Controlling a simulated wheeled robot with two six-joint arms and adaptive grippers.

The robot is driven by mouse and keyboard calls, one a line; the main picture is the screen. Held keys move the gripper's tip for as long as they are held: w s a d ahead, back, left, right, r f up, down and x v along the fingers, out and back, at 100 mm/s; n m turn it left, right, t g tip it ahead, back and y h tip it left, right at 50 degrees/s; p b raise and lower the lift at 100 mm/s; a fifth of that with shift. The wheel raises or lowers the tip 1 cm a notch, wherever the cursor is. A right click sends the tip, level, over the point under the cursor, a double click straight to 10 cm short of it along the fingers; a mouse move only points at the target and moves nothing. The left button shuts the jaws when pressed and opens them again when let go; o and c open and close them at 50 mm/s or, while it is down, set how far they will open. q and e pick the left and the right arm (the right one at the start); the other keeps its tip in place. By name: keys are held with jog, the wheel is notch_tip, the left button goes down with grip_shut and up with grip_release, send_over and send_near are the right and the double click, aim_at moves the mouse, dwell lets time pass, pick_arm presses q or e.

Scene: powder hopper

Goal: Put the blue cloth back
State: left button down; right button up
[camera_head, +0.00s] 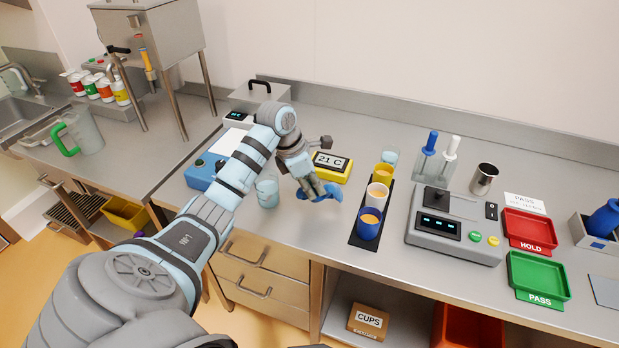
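A crumpled blue cloth (332,191) is on or just above the counter, left of the dark strip of cups. My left gripper (318,191) reaches down onto it, and blue shows on both sides of the fingers. The fingers overlap the cloth, so I cannot tell whether they are closed on it or whether it is lifted. My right gripper is not in view.
Close by are a clear cup (267,192), a yellow "21 C" display (331,167) and several filled cups, including a blue one (369,224). Right are a grey device (452,240), a red tray (530,228), a green tray (538,276) and a box (592,240) holding something blue.

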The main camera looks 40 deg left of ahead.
pick_arm(q)
notch_tip(320, 180, down, 2)
jog(key=shift+f+b, duration=0.25)
jog(key=shift+b, duration=0.25)
jog(key=shift+w, duration=0.1)
jog(key=shift+r, duration=0.1)
jog(key=c, duration=1.1)
grip_release()
jog(key=v, duration=0.7)
jog(key=shift+r, duration=0.3)
